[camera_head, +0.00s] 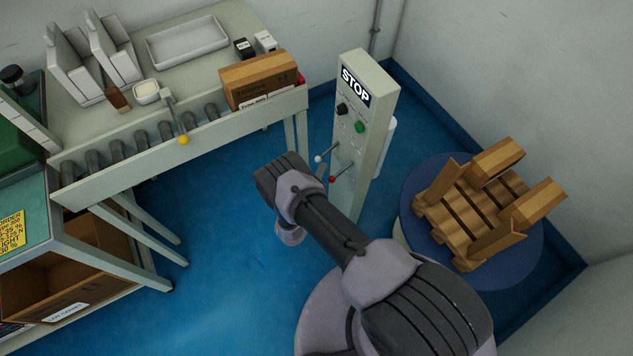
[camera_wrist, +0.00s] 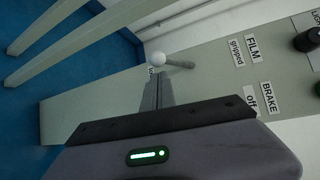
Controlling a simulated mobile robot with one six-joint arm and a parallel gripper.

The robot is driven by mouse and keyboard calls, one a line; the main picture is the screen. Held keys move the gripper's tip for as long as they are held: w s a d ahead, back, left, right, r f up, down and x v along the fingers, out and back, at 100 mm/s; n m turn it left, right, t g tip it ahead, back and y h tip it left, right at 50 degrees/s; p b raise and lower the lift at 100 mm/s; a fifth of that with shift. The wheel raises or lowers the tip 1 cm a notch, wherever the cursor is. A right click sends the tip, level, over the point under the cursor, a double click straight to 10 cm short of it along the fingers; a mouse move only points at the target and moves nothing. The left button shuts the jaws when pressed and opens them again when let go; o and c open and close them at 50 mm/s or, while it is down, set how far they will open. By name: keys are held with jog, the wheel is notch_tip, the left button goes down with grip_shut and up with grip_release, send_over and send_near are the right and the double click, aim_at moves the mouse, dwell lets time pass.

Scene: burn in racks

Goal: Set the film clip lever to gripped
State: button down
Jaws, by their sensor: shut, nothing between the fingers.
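The film clip lever is a short grey rod with a white ball (camera_wrist: 158,59) in the wrist view, sticking out from the panel beside a "FILM gripped" label (camera_wrist: 243,48). In the head view its white ball (camera_head: 318,159) shows on the left side of the control pillar (camera_head: 378,85). My gripper (camera_wrist: 153,76) is shut and empty, its thin fingertips just below the ball in the wrist view. I cannot tell whether they touch it. In the head view my arm hides the fingers. Which position the lever is in is not clear.
A red-knobbed lever (camera_head: 332,180) sits just below the white one. A "BRAKE off" label (camera_wrist: 261,98), a black knob (camera_head: 342,109) and a green button (camera_head: 360,127) are on the pillar. A roller conveyor (camera_head: 215,121) stands left; a turntable with a pallet (camera_head: 470,215) stands right.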

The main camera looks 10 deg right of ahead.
jog(key=shift+x, duration=1.05)
jog(key=shift+a+r, duration=0.1)
jog(key=shift+r, duration=0.05)
jog(key=shift+a+r+m+g+y+p, duration=0.15)
jog(key=shift+r+m+g+y+p, duration=0.2)
jog(key=shift+y+p, duration=0.3)
